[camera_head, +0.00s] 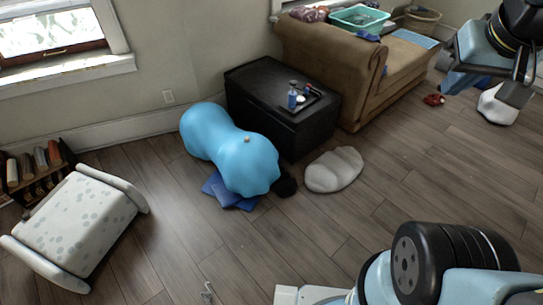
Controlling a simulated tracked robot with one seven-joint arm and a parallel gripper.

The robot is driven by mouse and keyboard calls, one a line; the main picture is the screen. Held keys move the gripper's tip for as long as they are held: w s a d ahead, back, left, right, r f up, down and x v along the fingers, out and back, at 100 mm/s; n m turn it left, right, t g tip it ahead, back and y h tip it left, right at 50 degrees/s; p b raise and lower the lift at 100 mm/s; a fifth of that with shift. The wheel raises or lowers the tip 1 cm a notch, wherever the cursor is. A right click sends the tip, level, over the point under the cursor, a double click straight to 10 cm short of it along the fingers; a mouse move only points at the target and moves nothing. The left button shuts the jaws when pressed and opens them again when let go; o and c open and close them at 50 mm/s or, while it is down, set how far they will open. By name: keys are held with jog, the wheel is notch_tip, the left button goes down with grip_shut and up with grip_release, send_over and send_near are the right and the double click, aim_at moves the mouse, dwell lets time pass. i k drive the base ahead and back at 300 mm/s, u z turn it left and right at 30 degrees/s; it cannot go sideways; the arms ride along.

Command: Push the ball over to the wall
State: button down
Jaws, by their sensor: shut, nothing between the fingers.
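The ball (232,148) is a large blue, peanut-shaped inflatable with a small plug on its near end. It lies on the wood floor left of a black chest. Its far end is close to the back wall (170,55); I cannot tell whether they touch. My gripper (513,92) is at the upper right edge, partly cut off by the frame. It looks shut and empty, far to the right of the ball and not touching it.
A black chest (270,110) with small items stands right of the ball. A blue flat item (222,191) lies partly under it. A white cushion (334,170) is to its right. The front-middle floor is mostly clear.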

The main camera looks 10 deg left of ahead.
aim_at(207, 131)
jog(key=z, duration=0.1)
jog(key=i, duration=1)
jog(key=u, duration=0.1)
